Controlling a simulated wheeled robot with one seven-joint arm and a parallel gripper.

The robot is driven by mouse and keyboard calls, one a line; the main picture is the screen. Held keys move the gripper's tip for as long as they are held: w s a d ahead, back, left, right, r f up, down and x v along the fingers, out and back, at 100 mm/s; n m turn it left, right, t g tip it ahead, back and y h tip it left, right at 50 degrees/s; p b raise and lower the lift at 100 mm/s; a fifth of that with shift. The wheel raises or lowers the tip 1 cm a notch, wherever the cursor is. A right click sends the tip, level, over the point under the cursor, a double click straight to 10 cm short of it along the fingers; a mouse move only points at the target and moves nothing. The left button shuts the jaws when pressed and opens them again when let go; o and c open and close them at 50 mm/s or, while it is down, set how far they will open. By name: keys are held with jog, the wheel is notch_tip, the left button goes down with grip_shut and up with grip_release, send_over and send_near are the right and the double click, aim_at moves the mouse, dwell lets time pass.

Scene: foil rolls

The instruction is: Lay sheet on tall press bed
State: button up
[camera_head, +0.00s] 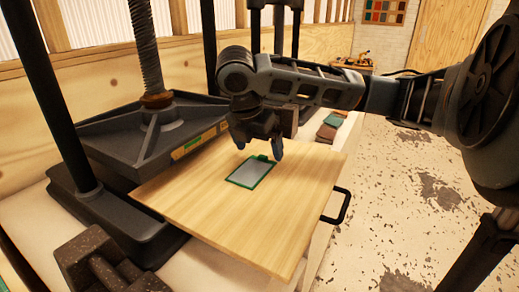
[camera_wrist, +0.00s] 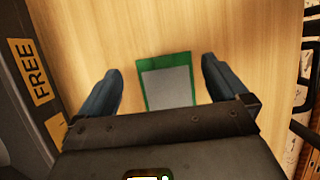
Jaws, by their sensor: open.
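The sheet (camera_head: 250,172) is a small grey rectangle with a green border and a green tab at its far edge. It lies flat on a light wooden board (camera_head: 200,203). My gripper (camera_head: 260,150) is open and empty, just above the tabbed end of the sheet. The tall press (camera_head: 150,130) stands at the left, with a dark plate under a thick screw. The wrist view shows a yellow "FREE" label (camera_wrist: 30,71) on dark metal at the left.
The board has a black handle (camera_head: 338,207) on its right side. Dark rough blocks (camera_head: 105,265) sit at the front left. Folded coloured pieces (camera_head: 329,127) lie behind the board. The worn floor to the right is open.

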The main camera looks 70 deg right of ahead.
aim_at(250, 170)
jog(key=p+v, duration=0.1)
jog(key=v, duration=0.9)
jog(key=shift+r, duration=0.15)
